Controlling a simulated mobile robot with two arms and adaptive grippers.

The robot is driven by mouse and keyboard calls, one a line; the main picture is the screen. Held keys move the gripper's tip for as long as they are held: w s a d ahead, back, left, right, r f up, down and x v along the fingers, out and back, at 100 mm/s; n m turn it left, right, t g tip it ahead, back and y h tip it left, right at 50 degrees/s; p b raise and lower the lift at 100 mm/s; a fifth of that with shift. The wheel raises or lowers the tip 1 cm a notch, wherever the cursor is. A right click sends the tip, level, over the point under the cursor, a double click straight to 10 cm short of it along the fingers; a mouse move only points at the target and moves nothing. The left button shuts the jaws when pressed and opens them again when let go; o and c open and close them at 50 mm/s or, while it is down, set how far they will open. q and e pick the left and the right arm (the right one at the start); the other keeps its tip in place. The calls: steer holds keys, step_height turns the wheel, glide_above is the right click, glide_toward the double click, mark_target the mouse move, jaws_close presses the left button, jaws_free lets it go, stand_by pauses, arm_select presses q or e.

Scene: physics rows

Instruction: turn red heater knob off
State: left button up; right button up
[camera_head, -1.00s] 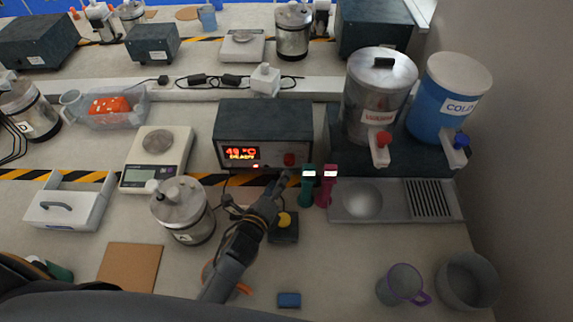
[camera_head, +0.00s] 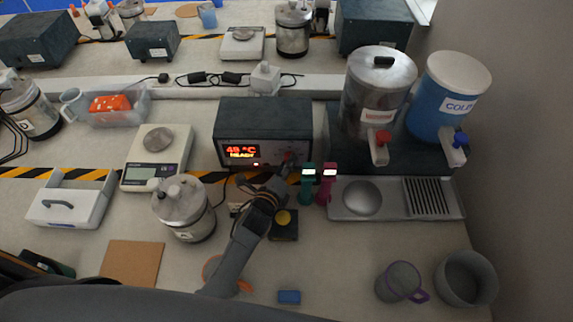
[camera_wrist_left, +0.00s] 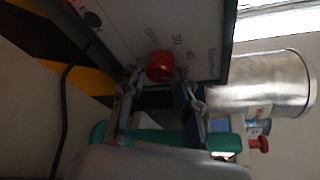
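The red heater knob (camera_head: 289,156) is on the right of the front panel of the dark heater box (camera_head: 265,113). The box has a lit display reading about 48 °C and READY. My left gripper (camera_head: 284,172) is just in front of the knob and partly covers it. In the left wrist view, the knob (camera_wrist_left: 160,67) is just beyond and between the two spread fingertips (camera_wrist_left: 158,84). The fingers look open and empty; whether a fingertip touches the knob I cannot tell. My right gripper is not in view.
A green-topped bottle (camera_head: 307,184) and a pink one (camera_head: 326,184) stand close right of my left gripper. A small black box with a yellow button (camera_head: 283,219) is below it. A steel canister (camera_head: 184,210) stands to the left, and a drip tray (camera_head: 390,200) to the right.

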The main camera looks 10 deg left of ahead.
arm_select(q)
jaws_close()
steer(key=shift+n+b, duration=0.5)
steer(key=shift+b, duration=0.05)
steer(key=o, duration=1)
jaws_free()
steer(key=shift+o, duration=0.2)
steer(key=v, duration=1.2)
steer(key=shift+s+a+f, duration=0.1)
steer(key=shift+a+f, duration=0.05)
steer(key=shift+f, duration=0.1)
